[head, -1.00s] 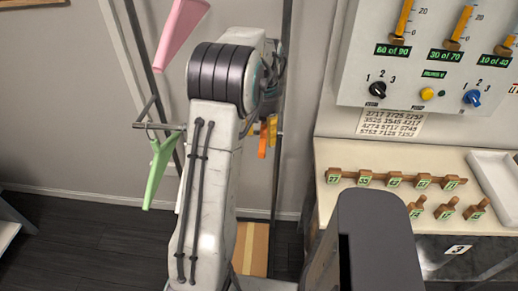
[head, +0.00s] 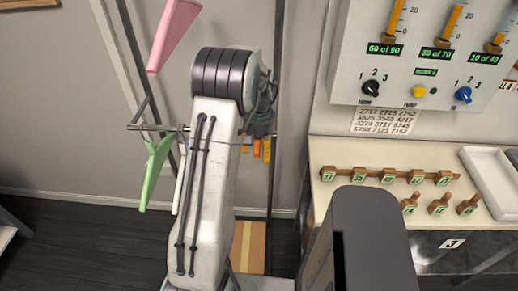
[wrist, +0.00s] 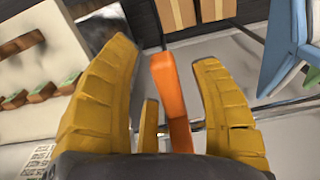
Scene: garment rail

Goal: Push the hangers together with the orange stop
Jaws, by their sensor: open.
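The fingers are open, with a gap visible on the stop's right side; contact on the left I cannot tell. In the head view the stop (head: 257,148) shows low beside my arm, at the rail (head: 150,128). A green hanger (head: 155,172) and a white hanger (head: 179,180) hang near the rail's left end, apart from the stop. Blue (wrist: 288,45) and green (wrist: 291,77) hangers show at the right of the wrist view. My arm hides the rail's middle.
A pink piece (head: 173,35) hangs higher up at the left. A control panel (head: 425,60) and a bench (head: 330,153) with brown tagged pieces (head: 387,174) and a white tray (head: 490,165) stand to the right. A striped box (head: 247,248) is on the floor below.

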